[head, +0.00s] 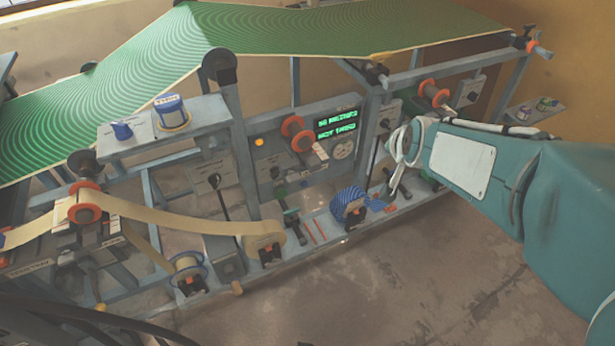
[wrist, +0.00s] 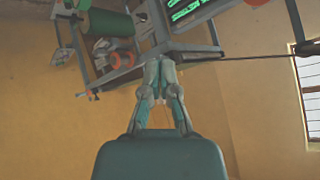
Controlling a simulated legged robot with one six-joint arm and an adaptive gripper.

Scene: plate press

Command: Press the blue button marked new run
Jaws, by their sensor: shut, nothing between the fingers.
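A small blue knob-like part (head: 122,130) sits on a grey shelf of the machine at the left in the head view, beside a larger blue-topped round part (head: 172,112). I cannot read a "new run" label on either, so I cannot tell which is the button. My gripper shows in the wrist view (wrist: 160,66) with its two fingers together and nothing between them. In the head view my arm reaches in from the right, and its end is over the right part of the machine, well away from the blue parts. The fingertips are hard to make out there.
A control panel with a green-lettered screen (head: 337,125) stands in the middle of the machine. A paper strip (head: 170,217) runs over rollers at the left. A green striped sheet (head: 130,85) spans the top. A small shelf (head: 535,113) with buttons is at far right. Bare floor lies in front.

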